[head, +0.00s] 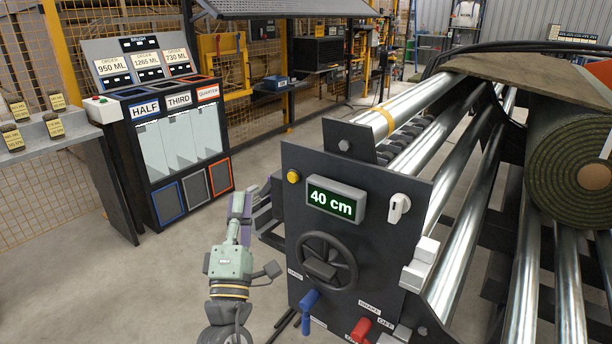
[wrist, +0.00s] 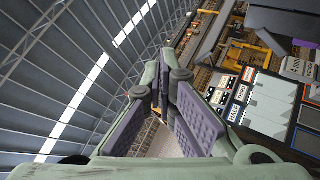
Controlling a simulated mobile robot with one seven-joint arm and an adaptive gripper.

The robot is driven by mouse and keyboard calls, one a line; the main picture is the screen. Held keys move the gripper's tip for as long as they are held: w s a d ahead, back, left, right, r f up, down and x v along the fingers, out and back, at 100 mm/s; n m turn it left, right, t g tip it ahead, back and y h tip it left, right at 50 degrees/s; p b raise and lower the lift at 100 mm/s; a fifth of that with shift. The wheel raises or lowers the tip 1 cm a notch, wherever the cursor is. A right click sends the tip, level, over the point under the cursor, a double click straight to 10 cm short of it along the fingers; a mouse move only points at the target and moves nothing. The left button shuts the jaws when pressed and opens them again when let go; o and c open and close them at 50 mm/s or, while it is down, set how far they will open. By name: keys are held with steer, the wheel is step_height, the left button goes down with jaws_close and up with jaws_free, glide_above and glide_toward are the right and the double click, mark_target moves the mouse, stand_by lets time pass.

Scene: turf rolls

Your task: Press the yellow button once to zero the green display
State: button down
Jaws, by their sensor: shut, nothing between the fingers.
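The yellow button (head: 293,176) is a small round knob at the upper left of the dark control panel (head: 385,222). The green display (head: 334,200) to its right reads "40 cm". My gripper (head: 241,196) stands left of the panel in the head view, pointing up, a little lower in the picture than the button and apart from it. In the wrist view my gripper's purple-padded fingers (wrist: 168,92) are shut with nothing held. The button and display do not show in the wrist view.
The panel also carries a black handwheel (head: 327,262), a white rotary switch (head: 398,208), a blue lever (head: 309,300) and a red lever (head: 361,328). Metal rollers (head: 440,130) and a turf roll (head: 580,160) lie to the right. A sorting stand (head: 170,150) is behind left.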

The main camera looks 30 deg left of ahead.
mark_target(293, 177)
steer(key=shift+w+d+f, duration=0.25)
steer(key=shift+d+f, duration=0.15)
steer(key=shift+w, duration=0.1)
steer(key=w+p, duration=0.2)
steer(key=w, duration=0.6)
steer(key=shift+w+d, duration=0.3)
steer(key=shift+w, duration=0.1)
stand_by(1.2)
steer(key=shift+w, duration=0.35)
steer(key=shift+w+d, duration=0.1)
steer(key=shift+w, duration=0.35)
stand_by(0.5)
steer(key=shift+s, duration=0.9)
